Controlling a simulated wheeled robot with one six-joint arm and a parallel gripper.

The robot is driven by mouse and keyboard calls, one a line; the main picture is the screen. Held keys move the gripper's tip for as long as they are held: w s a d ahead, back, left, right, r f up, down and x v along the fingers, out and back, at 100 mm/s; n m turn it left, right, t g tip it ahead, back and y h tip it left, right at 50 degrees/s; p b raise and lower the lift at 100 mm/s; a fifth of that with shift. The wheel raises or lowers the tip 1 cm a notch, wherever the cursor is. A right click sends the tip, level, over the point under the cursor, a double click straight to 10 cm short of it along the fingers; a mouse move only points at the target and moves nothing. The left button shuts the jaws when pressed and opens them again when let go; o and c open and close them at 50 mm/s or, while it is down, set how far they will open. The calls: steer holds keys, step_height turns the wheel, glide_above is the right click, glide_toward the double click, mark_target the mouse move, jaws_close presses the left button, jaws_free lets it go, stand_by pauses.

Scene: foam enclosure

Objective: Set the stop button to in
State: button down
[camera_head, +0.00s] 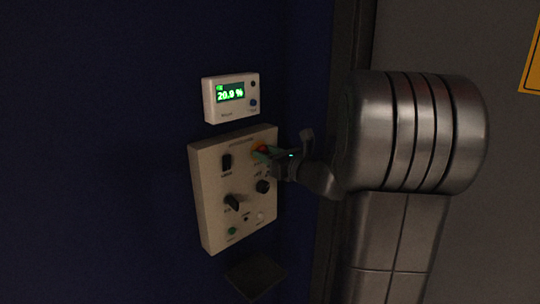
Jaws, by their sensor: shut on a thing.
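My gripper (263,153) reaches in from the right and is shut on the button. Its fingers hide part of the button, so I cannot tell whether the button is in or out.
The panel also carries a black switch (227,162), black knobs (232,202) (263,186) and a green button (232,231). A white display box (230,97) reading 20.9 % hangs above. A dark ledge (256,277) is below. The dark blue wall left is clear.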

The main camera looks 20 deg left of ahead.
steer(key=c, duration=1.3)
jaws_free()
steer(key=o, duration=0.4)
steer(key=shift+a, duration=0.2)
steer(key=shift+d, duration=0.2)
steer(key=b+v, duration=0.2)
steer(key=v, duration=1.1)
steer(key=shift+s+d, duration=0.15)
steer(key=shift+d, duration=0.1)
steer(key=p+x, duration=0.2)
steer(key=x, duration=1.1)
steer(key=shift+a, duration=0.25)
